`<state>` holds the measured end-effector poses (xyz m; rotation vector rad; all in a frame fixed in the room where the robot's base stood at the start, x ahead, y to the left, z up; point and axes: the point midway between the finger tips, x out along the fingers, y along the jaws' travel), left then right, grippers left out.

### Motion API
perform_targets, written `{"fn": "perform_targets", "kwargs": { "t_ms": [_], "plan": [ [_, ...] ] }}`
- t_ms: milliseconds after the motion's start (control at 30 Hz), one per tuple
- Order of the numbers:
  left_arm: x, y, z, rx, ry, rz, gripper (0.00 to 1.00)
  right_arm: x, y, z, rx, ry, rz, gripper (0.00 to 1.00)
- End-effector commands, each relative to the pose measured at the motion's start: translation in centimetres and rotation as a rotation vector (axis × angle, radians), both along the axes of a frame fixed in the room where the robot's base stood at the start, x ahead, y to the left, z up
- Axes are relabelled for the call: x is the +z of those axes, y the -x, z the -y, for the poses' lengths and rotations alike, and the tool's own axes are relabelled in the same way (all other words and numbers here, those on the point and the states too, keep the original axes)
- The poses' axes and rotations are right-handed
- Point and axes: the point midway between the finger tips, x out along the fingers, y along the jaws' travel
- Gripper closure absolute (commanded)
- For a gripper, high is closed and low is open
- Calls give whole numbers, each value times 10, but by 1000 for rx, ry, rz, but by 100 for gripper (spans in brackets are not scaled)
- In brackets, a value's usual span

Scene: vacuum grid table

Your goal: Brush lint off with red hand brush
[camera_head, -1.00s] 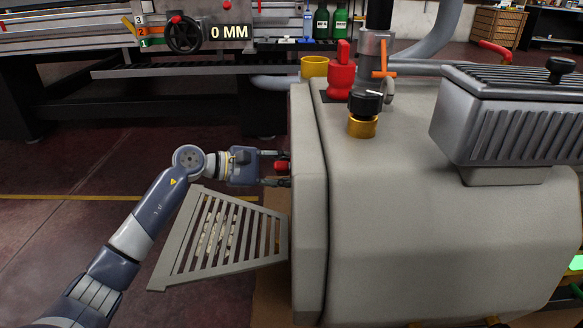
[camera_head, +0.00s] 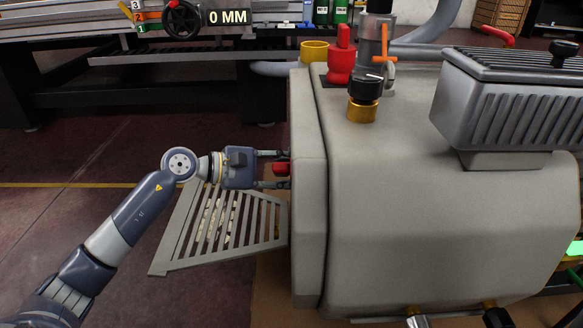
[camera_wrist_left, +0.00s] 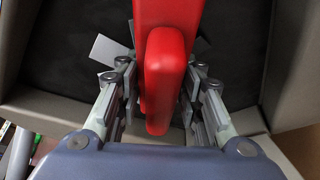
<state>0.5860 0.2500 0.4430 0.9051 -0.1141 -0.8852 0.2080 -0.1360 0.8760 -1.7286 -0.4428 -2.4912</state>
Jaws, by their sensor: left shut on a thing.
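The red hand brush (camera_head: 282,168) shows as a small red piece at the machine's left face in the head view. In the left wrist view its red handle (camera_wrist_left: 165,75) fills the upper middle. My left gripper (camera_head: 275,169) is shut on it, with one finger on each side in the left wrist view (camera_wrist_left: 160,95). Pale flat pieces, perhaps lint, show beside the handle (camera_wrist_left: 107,49) on a dark surface (camera_wrist_left: 70,60). The brush's bristles are hidden. My right gripper is in neither view.
The large beige machine (camera_head: 420,200) stands right of my left gripper, which reaches to its left face. A slatted grey panel (camera_head: 185,262) sticks out below the gripper, with pale bits showing between its slats. Free floor (camera_head: 80,220) lies to the left.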

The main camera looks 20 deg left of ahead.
Motion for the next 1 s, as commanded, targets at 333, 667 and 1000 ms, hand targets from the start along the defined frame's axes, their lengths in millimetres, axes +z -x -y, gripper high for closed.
{"fn": "perform_targets", "kwargs": {
  "t_ms": [333, 667, 1000],
  "plan": [
    [0, -20, -7, 0, 4, 4, 85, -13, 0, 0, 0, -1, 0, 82],
    [1, -35, -15, -2, 4, 3, 85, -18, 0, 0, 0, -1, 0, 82],
    [1, -58, -29, 1, 3, 5, 85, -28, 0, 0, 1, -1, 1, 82]
  ]
}}
